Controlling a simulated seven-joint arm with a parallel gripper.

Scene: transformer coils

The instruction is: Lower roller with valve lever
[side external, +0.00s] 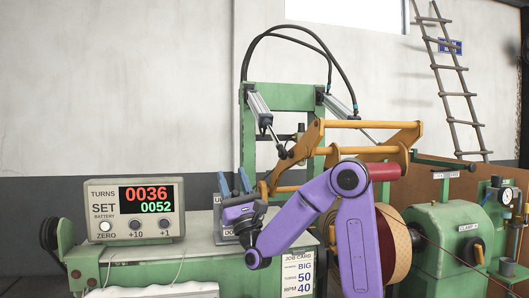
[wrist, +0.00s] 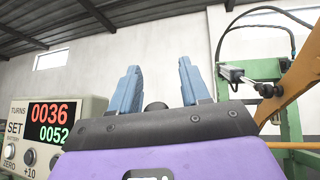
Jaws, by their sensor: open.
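My gripper (side external: 234,184) is open and empty, its blue fingers pointing up over the green bench. A red roller (side external: 385,172) hangs on the orange swing frame (side external: 372,125), above the tan coil (side external: 398,245); my arm partly hides both.
The counter box (side external: 135,209) reads 0036 turns, set 0052. A job card (side external: 298,274) hangs on the bench front. The green clamp housing (side external: 435,240) and a gauge (side external: 505,196) stand at the right. Air cylinders (side external: 262,112) with black hoses hang on the green frame.

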